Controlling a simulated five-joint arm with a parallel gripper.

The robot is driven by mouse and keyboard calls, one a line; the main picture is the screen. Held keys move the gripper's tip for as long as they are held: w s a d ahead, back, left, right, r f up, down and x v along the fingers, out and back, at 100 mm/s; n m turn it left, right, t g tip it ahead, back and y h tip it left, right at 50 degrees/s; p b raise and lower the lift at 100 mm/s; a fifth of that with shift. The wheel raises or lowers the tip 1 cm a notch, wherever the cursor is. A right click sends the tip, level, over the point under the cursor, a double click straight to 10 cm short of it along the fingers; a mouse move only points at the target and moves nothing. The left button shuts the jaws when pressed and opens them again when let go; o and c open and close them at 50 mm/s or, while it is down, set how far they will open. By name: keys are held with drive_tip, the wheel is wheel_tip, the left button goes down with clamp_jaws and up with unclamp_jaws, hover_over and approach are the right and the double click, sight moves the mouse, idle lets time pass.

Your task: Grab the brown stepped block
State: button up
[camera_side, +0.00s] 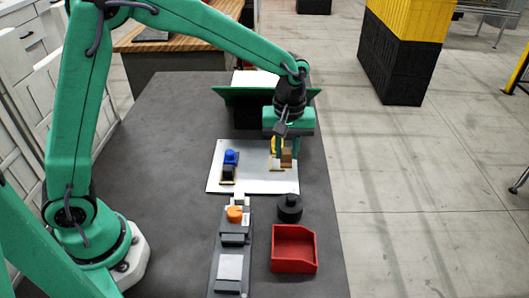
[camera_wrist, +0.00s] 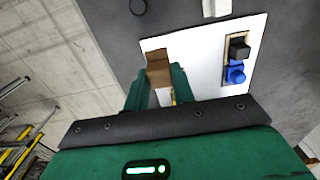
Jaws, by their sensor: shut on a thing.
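The brown stepped block (camera_side: 287,160) is at the right part of the white plate (camera_side: 255,184) in the side view. In the wrist view the brown block (camera_wrist: 158,66) shows between the green fingers, its lower part partly hidden by them. My gripper (camera_side: 282,152) points down over the plate and is shut on the block; its fingers also show in the wrist view (camera_wrist: 159,82), one on each side of it. Whether the block still touches the plate or its holder is hard to tell.
On the plate's left, a blue piece (camera_side: 231,157) and a black block (camera_side: 228,172) sit in a tan holder. In front are a grey fixture with an orange knob (camera_side: 235,214), a black round piece (camera_side: 289,208) and a red bin (camera_side: 293,262). A green-edged box (camera_side: 232,97) stands behind.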

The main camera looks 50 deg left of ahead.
drive_tip(key=shift+s+d+r, duration=0.5)
drive_tip(key=shift+d, duration=0.2)
